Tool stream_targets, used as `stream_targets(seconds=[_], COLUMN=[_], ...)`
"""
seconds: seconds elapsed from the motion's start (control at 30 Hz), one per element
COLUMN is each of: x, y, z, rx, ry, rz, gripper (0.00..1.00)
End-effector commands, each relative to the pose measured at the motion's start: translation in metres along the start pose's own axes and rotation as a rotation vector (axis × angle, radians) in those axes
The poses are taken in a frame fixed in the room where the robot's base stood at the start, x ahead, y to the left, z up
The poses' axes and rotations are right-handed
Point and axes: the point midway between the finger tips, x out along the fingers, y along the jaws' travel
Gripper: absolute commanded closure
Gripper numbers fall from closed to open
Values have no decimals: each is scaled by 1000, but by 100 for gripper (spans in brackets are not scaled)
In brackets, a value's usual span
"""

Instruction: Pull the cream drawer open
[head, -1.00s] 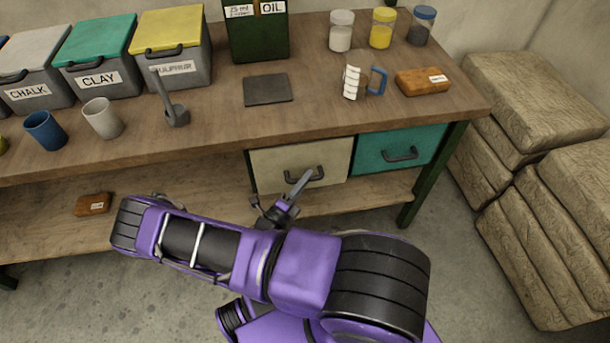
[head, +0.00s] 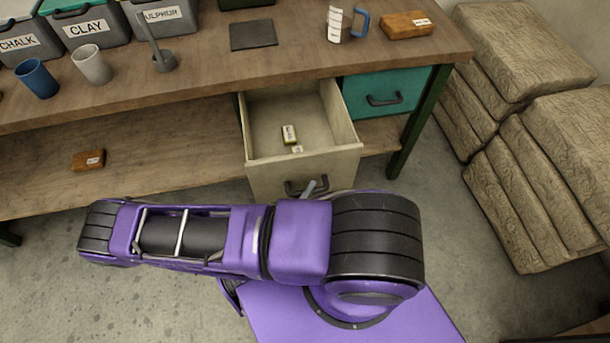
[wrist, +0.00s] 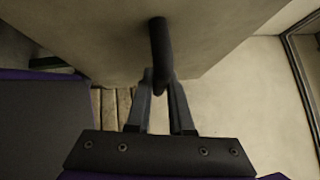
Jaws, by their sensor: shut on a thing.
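The cream drawer (head: 262,168) stands well out from under the bench, with its inside showing in the head view. A small cream block with a label (head: 289,134) lies inside it, with a smaller pale piece (head: 297,149) beside it. The drawer's dark handle (head: 293,189) is on its front, and it also shows in the wrist view (wrist: 158,45). My gripper (wrist: 160,85) is shut on the handle, one finger on each side of it. In the head view my purple arm hides most of the gripper.
A closed teal drawer (head: 384,100) is just right of the cream one. The green bench leg (head: 415,125) and stacked sacks (head: 540,150) stand to the right. A brown block (head: 88,160) lies on the lower shelf. Grey floor is clear at the left.

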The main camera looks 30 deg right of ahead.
Motion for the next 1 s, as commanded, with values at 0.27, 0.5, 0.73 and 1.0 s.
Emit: stream_targets(seconds=[0.27,0.5,0.73,1.0], x=[-13,-14,-13,-13], y=[-3,-4,-3,-4], z=[-12,-13,-13,-13], rx=[1,1,1,1], ry=[0,1,1,1], rz=[1,1,1,0], gripper=[100,100,64,50])
